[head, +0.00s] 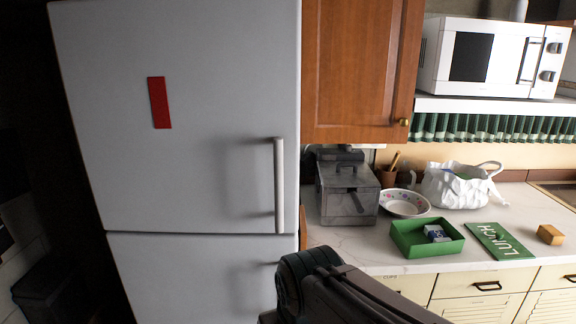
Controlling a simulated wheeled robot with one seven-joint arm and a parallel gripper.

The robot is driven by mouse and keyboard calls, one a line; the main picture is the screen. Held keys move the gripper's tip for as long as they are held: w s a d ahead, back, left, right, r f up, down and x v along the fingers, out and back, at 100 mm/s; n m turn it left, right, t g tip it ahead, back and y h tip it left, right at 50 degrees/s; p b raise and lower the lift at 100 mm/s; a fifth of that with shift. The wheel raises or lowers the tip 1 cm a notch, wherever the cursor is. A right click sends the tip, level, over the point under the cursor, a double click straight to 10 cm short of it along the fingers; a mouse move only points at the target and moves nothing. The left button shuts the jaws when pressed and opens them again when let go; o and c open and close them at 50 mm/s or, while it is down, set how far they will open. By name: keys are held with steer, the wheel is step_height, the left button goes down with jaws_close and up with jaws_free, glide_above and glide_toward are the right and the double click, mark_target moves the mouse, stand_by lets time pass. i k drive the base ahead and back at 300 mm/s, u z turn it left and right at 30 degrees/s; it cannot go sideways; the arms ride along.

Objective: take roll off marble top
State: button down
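A small golden-brown block-shaped thing, which looks like the roll (550,235), sits on the marble top (375,247) near its front edge at the right of the head view. It lies just right of a green lid marked LUNCH (500,241) and apart from it. Part of my dark arm rises from the bottom middle of the view, in front of the counter's left end. My gripper's fingers do not show, so I cannot see whether it holds anything.
An open green box (428,238) with a small blue-and-white item stands left of the lid. A white fridge (190,130) stands left; a microwave (493,57) sits on a shelf above.

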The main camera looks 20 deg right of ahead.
mark_target(550, 234)
steer(key=z, duration=2.75)
steer(key=i, duration=0.55)
steer(key=z, duration=0.8)
steer(key=i, duration=1.55)
steer(key=u, duration=0.55)
steer(key=i, duration=0.9)
steer(key=u, duration=1.45)
steer(key=i, duration=0.45)
steer(key=u, duration=0.3)
